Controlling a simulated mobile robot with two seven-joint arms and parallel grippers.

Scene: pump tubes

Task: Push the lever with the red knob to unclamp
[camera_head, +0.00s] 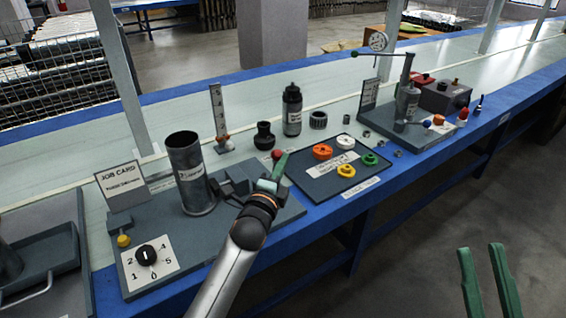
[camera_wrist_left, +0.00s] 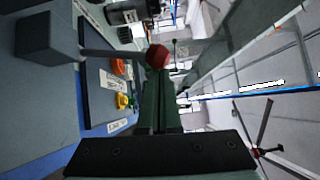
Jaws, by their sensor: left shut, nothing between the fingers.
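The red knob (camera_head: 277,154) shows just beyond the tip of my left gripper (camera_head: 281,166). In the left wrist view the red knob (camera_wrist_left: 158,56) sits right at the green fingertips (camera_wrist_left: 160,78), on a grey lever rod (camera_wrist_left: 105,52) that runs to a blocky grey base (camera_wrist_left: 48,38). My left gripper is shut and empty. I cannot tell whether its fingers touch the knob. The arm and gripper hide part of the clamp (camera_head: 236,183) in the head view. My right gripper (camera_head: 486,262) is open and empty, low at the right, far from the lever.
A dark metal cylinder (camera_head: 188,180) stands left of the clamp. A dark mat (camera_head: 312,184) with coloured parts lies to the right. A dial plate (camera_head: 150,262) and a job card (camera_head: 121,186) are at the left. A black bottle (camera_head: 292,110) stands behind.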

